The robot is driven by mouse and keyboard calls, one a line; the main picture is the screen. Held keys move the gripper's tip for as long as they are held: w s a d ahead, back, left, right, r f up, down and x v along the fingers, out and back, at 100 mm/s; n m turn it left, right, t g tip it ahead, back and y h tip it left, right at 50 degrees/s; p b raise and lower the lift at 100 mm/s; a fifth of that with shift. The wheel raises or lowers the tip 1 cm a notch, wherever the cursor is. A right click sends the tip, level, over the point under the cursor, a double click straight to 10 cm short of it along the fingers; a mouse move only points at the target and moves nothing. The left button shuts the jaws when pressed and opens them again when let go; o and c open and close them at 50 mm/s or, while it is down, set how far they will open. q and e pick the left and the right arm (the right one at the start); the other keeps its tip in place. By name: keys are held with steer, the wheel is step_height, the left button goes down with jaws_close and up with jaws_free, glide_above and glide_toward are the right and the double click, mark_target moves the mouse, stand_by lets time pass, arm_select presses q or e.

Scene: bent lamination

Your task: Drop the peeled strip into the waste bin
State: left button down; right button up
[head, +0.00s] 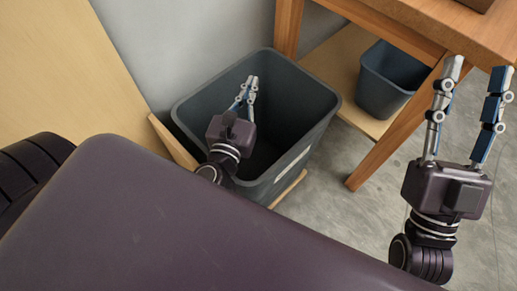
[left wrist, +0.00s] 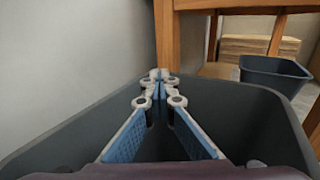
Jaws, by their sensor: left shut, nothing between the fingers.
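A large dark grey waste bin (head: 312,95) stands on the floor with a pale label on its front. It also shows in the left wrist view (left wrist: 240,125), spread around my fingers. My left gripper (head: 250,80) is over the bin's opening, its fingers shut and empty. In the left wrist view the left fingertips (left wrist: 160,75) meet with nothing between them. I see no peeled strip in either view; much of the bin's inside is dark or hidden behind my left arm. My right gripper (head: 477,70) is at the right, fingers spread apart and empty.
A wooden table (head: 440,22) stands behind and right of the bin. A smaller grey bin (head: 384,85) sits on its lower shelf (head: 335,75). A pale board (head: 65,75) leans at the left beside the grey wall (head: 180,45). Concrete floor (head: 335,215) is open at front right.

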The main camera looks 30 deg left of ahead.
stand_by(0.4)
arm_select(q)
steer(key=c, duration=2.2)
jaws_free()
steer(key=shift+c, duration=0.2)
steer(key=shift+f, duration=0.1)
steer(key=s+d, duration=0.2)
steer(key=s, duration=0.9)
steer(key=shift+s, duration=0.4)
steer(key=shift+d, duration=0.1)
